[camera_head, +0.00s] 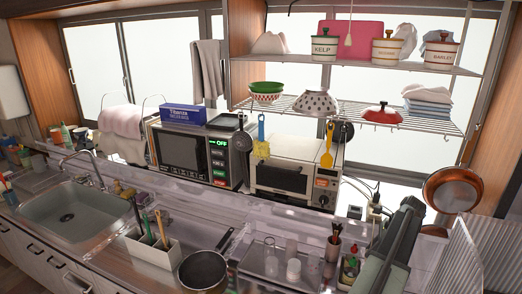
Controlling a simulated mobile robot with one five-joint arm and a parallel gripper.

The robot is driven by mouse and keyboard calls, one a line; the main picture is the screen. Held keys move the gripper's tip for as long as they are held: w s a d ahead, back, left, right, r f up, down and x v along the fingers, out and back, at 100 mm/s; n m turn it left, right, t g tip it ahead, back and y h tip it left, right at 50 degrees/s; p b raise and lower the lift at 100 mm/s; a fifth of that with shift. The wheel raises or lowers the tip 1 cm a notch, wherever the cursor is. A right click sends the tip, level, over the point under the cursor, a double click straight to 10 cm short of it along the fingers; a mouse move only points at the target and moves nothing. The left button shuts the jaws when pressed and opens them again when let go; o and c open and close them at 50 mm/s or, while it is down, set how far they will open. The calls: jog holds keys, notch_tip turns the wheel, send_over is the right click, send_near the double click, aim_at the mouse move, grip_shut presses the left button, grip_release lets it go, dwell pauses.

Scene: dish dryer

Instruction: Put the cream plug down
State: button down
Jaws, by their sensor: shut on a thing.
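A small cream plug (376,208) shows at the right, behind the counter ledge, with a cord near it. My grey-green arm rises from the lower right. My gripper (384,213) is at its far end, shut on the cream plug. The jaws are small and partly hidden by the arm, so the exact grip is hard to see. A pale socket box (354,212) is just left of the plug. I cannot tell whether the plug touches the surface below it.
A toaster oven (283,178) and a microwave (185,155) stand left of the plug. A copper pan (452,190) hangs at the right. A clear tray with glasses (292,268), bottles (350,268) and a black frying pan (204,270) crowd the counter in front.

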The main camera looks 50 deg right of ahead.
jog(key=w+a+r+p, duration=0.2)
jog(key=w+r+p, duration=0.1)
jog(key=r+p, duration=0.55)
jog(key=w+a+r+p, duration=0.3)
jog(key=w+r+p, duration=0.1)
jog(key=r+p, duration=0.45)
jog(key=shift+n, duration=0.3)
jog(key=w+d+f+b, duration=0.1)
jog(key=w+d+b, duration=0.1)
jog(key=d, duration=0.3)
jog(key=w+d+f+b, duration=0.1)
jog(key=d+f+b, duration=0.1)
jog(key=d, duration=0.3)
jog(key=w+d+f+b, duration=0.2)
jog(key=d, duration=0.3)
jog(key=shift+w+d+f, duration=0.1)
jog(key=shift+w+d, duration=0.05)
jog(key=shift+w, duration=0.2)
jog(key=shift+r, duration=0.25)
jog(key=shift+f, duration=0.15)
jog(key=c, duration=1.3)
grip_release()
